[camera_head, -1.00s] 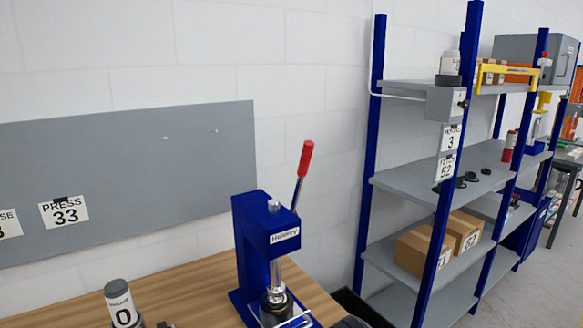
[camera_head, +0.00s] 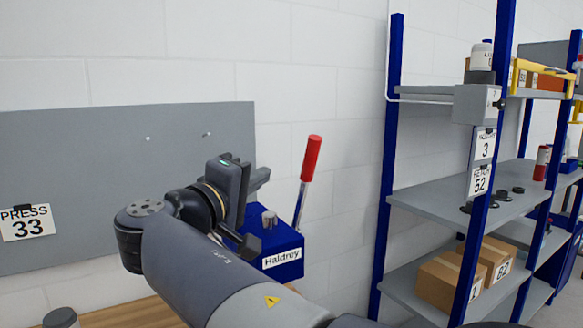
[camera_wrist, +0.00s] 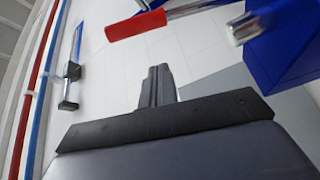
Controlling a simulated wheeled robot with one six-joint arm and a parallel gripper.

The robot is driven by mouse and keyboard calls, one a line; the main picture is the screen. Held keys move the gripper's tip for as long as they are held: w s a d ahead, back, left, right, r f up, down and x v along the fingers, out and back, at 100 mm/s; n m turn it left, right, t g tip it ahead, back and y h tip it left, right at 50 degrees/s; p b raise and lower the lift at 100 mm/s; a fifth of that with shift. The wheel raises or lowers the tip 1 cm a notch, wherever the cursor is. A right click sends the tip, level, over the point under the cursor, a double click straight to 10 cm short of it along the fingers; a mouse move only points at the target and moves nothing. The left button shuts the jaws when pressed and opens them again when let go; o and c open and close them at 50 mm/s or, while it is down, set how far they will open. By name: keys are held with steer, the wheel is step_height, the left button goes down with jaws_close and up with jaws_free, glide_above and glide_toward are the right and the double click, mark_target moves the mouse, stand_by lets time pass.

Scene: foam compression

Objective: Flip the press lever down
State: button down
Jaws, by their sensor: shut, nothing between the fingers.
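The blue press (camera_head: 283,254), labelled "Haldrey", stands on the wooden bench, its lower part hidden by my arm in the head view. Its lever is a silver rod with a red grip (camera_head: 312,158), sticking up and leaning slightly right. My gripper (camera_head: 260,180) is shut and empty, to the left of the lever and apart from it, in front of the grey board. In the wrist view the red grip (camera_wrist: 136,25) and rod lie across the top, beyond my shut fingers (camera_wrist: 157,85). The blue press body (camera_wrist: 290,45) shows at the upper right.
A grey wall board (camera_head: 80,150) with a "PRESS 33" sign (camera_head: 26,223) is behind my arm. A blue-posted shelf unit (camera_head: 391,150) with boxes stands to the right. Bare wall lies between the lever and shelf. The bench (camera_head: 130,312) shows at lower left.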

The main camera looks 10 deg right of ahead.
steer(key=shift+w+a+r+h, duration=0.1)
steer(key=shift+a+r+h, duration=0.1)
steer(key=shift+a+r, duration=0.3)
steer(key=shift+w+a+r+h, duration=0.1)
steer(key=shift+a+r+h, duration=0.15)
steer(key=shift+r, duration=0.3)
steer(key=shift+w+d, duration=0.1)
steer(key=p, duration=0.3)
glide_above(301, 193)
steer(key=v, duration=0.2)
steer(key=shift+a+r, duration=0.2)
steer(key=shift+r, duration=0.1)
steer(key=shift+f+b, duration=0.15)
steer(key=shift+b, duration=0.15)
